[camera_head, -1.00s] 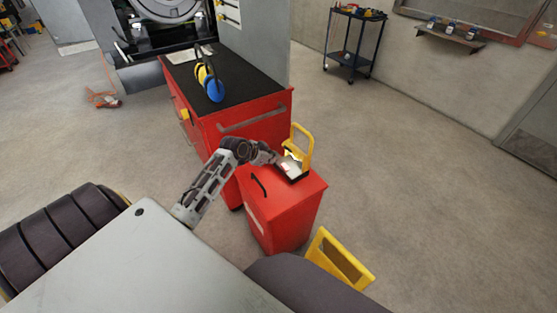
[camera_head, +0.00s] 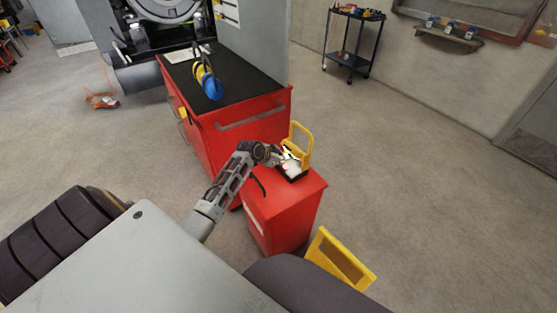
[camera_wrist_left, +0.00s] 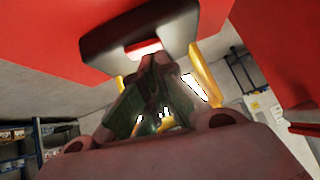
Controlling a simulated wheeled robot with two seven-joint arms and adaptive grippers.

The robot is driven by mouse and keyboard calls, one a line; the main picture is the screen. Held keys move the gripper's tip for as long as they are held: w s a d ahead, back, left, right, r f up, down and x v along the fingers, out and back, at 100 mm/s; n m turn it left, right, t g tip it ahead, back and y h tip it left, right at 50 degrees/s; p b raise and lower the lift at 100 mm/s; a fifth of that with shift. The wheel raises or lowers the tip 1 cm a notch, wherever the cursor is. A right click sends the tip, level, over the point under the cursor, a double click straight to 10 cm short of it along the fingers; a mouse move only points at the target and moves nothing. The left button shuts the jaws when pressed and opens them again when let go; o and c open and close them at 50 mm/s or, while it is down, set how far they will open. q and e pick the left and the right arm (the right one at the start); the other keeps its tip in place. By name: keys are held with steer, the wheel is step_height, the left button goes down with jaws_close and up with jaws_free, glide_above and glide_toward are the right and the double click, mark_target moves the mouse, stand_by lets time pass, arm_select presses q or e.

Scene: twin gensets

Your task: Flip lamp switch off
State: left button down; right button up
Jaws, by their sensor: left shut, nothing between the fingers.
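The lamp (camera_head: 301,150) has a yellow handle frame and a dark base, and it stands on top of a small red cabinet (camera_head: 285,215). A bright white patch shows low on its front. My left gripper (camera_head: 283,160) is right at the lamp's near left side. In the left wrist view the shut gripper (camera_wrist_left: 160,62) has its fingertips just below a lit white and red part (camera_wrist_left: 143,48) in the lamp's dark base (camera_wrist_left: 105,45). I cannot tell whether they touch it. My right gripper is not in view.
A larger red tool cabinet (camera_head: 245,125) with a black top stands behind, holding blue and yellow ear-muff-like items (camera_head: 208,82). A yellow frame (camera_head: 338,258) stands on the floor at the front. A dark cart (camera_head: 352,45) stands by the wall. The floor at right is clear.

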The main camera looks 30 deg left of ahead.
arm_select(q)
steer(key=shift+w+d+f, duration=0.1)
steer(key=shift+w+f, duration=0.25)
steer(key=shift+f, duration=0.05)
steer(key=shift+w+a+f+h, duration=0.1)
steer(key=shift+a+f+h, duration=0.1)
steer(key=shift+h, duration=0.1)
steer(key=shift+f, duration=0.1)
steer(key=shift+d, duration=0.1)
steer(key=shift+s+d+p, duration=0.35)
steer(key=shift+d+p, duration=0.35)
steer(key=shift+p, duration=0.05)
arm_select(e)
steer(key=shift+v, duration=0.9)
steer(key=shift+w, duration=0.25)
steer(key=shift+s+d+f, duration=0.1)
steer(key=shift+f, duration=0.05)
